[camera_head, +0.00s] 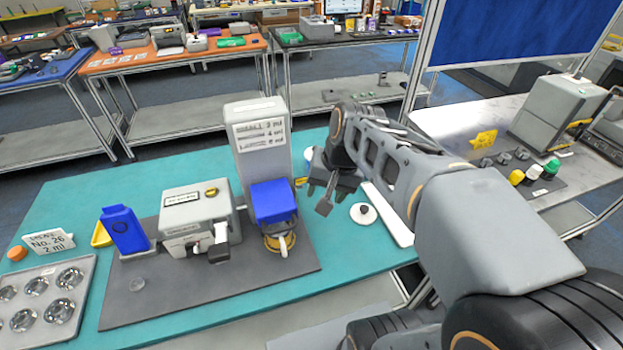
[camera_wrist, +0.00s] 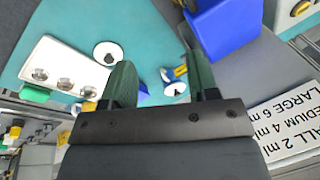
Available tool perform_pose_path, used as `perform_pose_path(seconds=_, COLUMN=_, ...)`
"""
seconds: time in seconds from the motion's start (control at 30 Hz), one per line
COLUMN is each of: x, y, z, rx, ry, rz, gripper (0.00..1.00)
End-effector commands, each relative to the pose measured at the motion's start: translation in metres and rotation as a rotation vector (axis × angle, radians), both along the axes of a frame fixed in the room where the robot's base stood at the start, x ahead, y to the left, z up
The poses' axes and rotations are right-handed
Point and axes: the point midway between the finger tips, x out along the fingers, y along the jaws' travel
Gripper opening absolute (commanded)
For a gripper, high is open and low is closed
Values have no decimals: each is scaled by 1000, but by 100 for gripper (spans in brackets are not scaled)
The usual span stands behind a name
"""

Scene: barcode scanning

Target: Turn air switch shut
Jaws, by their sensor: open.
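My gripper (camera_head: 325,190) is open and empty, just right of the tall grey dispenser (camera_head: 262,155), apart from it. In the wrist view, my gripper's two dark green fingers (camera_wrist: 162,85) stand spread with a gap between them. The blue box also shows in the wrist view (camera_wrist: 228,28). I cannot tell which part is the air switch.
A grey machine (camera_head: 198,213) with a yellow knob and a blue container (camera_head: 124,230) stand left on a dark mat (camera_head: 140,312). Right of my gripper lie a white disc (camera_head: 363,213) with a dark knob and a long white tray (camera_head: 388,212). The teal tabletop (camera_head: 340,258) has free room.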

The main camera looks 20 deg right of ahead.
Motion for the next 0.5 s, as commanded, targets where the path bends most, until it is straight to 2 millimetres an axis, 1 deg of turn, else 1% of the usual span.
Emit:
perform_pose_path(seconds=0.03, x=18, y=-6, z=-8, rx=68, ry=67, rz=-89, gripper=54)
perform_pose_path(seconds=0.17, x=62, y=-20, z=-17, rx=266, ry=241, rz=-318, gripper=54)
perform_pose_path(seconds=0.2, x=75, y=-26, z=-21, rx=326, ry=294, rz=-383, gripper=54)
perform_pose_path(seconds=0.3, x=107, y=-44, z=-33, rx=472, ry=424, rz=-523, gripper=54)
perform_pose_path(seconds=0.4, x=135, y=-64, z=-46, rx=606, ry=544, rz=-634, gripper=54)
perform_pose_path(seconds=0.5, x=156, y=-84, z=-60, rx=723, ry=652, rz=-716, gripper=54)
